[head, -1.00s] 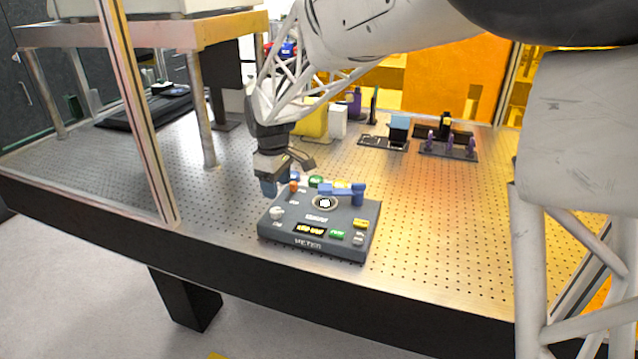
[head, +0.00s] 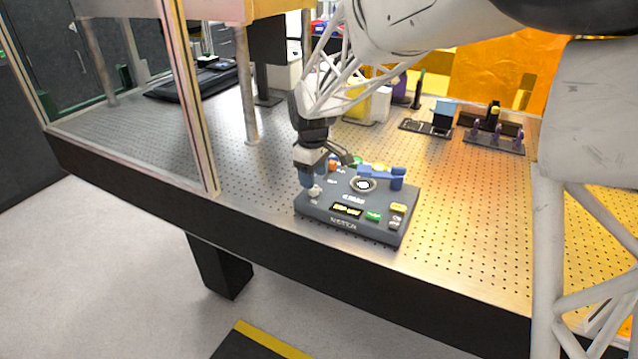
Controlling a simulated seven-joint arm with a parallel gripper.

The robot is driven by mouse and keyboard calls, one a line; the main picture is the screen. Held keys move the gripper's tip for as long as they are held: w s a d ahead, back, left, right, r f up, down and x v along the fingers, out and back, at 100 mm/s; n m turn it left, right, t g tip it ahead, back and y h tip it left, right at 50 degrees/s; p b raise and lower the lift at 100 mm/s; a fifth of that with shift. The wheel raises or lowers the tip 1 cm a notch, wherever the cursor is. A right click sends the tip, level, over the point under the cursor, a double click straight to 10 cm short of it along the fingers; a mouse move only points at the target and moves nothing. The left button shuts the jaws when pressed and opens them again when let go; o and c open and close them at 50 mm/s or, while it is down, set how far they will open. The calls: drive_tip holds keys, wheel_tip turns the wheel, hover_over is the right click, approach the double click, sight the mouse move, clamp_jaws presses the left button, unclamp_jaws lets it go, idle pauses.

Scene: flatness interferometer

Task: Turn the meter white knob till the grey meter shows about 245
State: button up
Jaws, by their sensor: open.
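The grey meter (head: 320,211) is a flat dark box near the table's front edge. Its white knob (head: 315,192) sits at its left side. A small display (head: 346,209) with yellow characters is on its front part; the number is too small to read. My gripper (head: 309,180) is open, pointing down over the meter's left edge. The other fingertip is mostly hidden.
On the meter are a blue bar-like part (head: 382,174), a round dial (head: 363,184), an orange knob (head: 333,165), and green (head: 373,216) and yellow (head: 398,208) buttons. Optical mounts (head: 495,138) stand behind. A frame post (head: 190,110) stands left. The perforated table right of the meter is clear.

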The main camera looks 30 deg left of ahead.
sight(314, 191)
drive_tip(key=shift+f, duration=2)
drive_tip(key=shift+c, duration=0.2)
drive_tip(key=c, duration=0.9)
drive_tip(key=shift+m, duration=0.3)
drive_tip(key=m, duration=0.4)
drive_tip(key=shift+r, duration=0.1)
drive_tip(key=m, duration=0.5)
